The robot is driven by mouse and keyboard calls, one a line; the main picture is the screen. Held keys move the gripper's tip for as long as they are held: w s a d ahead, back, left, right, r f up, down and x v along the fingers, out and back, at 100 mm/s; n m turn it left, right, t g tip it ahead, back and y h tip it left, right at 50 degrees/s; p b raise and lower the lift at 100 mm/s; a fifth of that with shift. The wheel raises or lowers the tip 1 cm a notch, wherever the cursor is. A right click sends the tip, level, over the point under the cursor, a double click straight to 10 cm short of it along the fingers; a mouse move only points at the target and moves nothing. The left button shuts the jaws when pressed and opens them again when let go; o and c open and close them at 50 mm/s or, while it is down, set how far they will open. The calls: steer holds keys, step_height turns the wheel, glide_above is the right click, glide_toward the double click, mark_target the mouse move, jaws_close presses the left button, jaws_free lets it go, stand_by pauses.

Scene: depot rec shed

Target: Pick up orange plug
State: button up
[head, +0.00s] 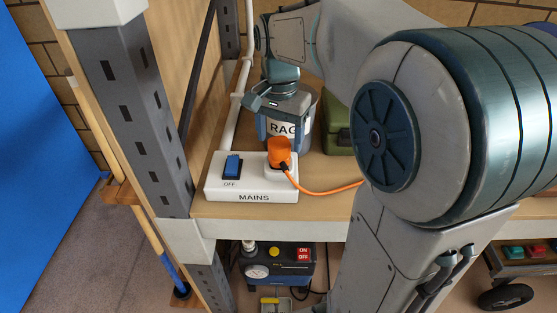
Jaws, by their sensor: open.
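The orange plug (279,151) sits upright in a white socket on the right part of the white MAINS box (232,187). Its orange cable (325,190) curves away to the right and passes behind my arm. My gripper (280,106) is open, behind and above the plug, in front of or over the dark tin labelled RAG (301,128). It looks apart from the plug. Its fingertips are small and hard to make out against the tin.
A blue rocker switch (232,166) marked OFF is left of the plug. A green case (338,132) stands right of the tin, partly hidden by my arm. A grey shelf post (136,115) rises at left. A compressor (277,267) is below the wooden shelf (315,212).

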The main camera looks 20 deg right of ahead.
mark_target(279, 143)
step_height(279, 143, down, 5)
steer(key=shift+r, duration=0.2)
steer(key=shift+c, duration=0.3)
steer(key=c, duration=1)
steer(key=shift+r, duration=0.1)
